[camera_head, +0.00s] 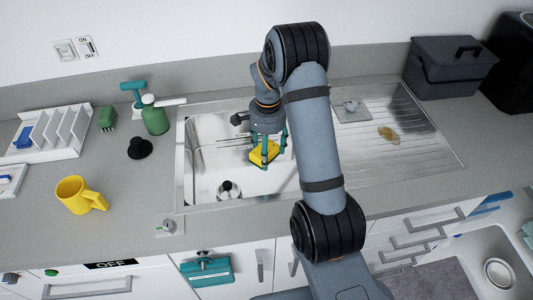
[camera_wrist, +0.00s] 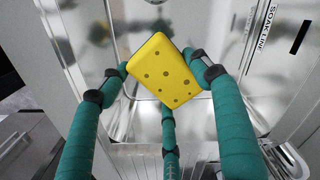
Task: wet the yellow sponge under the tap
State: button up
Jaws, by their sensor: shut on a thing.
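The yellow sponge (camera_head: 264,154) is in my gripper (camera_head: 268,148), over the sink basin (camera_head: 207,180). In the wrist view the sponge (camera_wrist: 165,72) is tilted, with dark dots on its face. The teal fingers of my gripper (camera_wrist: 160,80) are shut around it. I cannot tell how high it is above the basin floor. I cannot clearly pick out the tap; part of the sink is hidden behind my arm. No water stream is visible. The words "SOAK LINE" mark the basin wall in the wrist view.
A black-topped object (camera_head: 228,190) is at the basin's front. A green bottle (camera_head: 154,117), green brush (camera_head: 107,118), yellow mug (camera_head: 80,195) and white rack (camera_head: 55,132) stand left. The ribbed drainboard (camera_head: 420,150) holds a small brownish item (camera_head: 388,134). A grey box (camera_head: 450,66) stands behind.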

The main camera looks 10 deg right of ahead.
aim_at(269, 143)
jog(key=w+d+f+p, duration=0.2)
jog(key=w+d+p, duration=0.1)
jog(key=w, duration=0.7)
jog(key=shift+w+d+f, duration=0.15)
jog(key=shift+w+d, duration=0.2)
jog(key=shift+d, duration=0.05)
dwell(0.4)
jog(key=shift+s+a+b, duration=0.45)
jog(key=shift+s+b, duration=0.25)
jog(key=shift+s, duration=0.55)
jog(key=shift+s+a+b, duration=0.4)
jog(key=shift+s+b, duration=0.3)
jog(key=shift+s, duration=0.55)
jog(key=shift+s+a+b, duration=0.45)
jog(key=shift+s+b, duration=0.25)
jog(key=shift+s, duration=0.55)
jog(key=shift+s, duration=0.1)
jog(key=shift+s+a+r, duration=0.3)
jog(key=shift+s+r, duration=0.4)
jog(key=shift+s, duration=0.05)
jog(key=shift+s+a+r, duration=0.25)
jog(key=shift+s+r, duration=0.4)
jog(key=shift+s, duration=0.15)
jog(key=shift+s+a+r, duration=0.3)
jog(key=shift+s+r, duration=0.4)
jog(key=shift+s, duration=0.05)
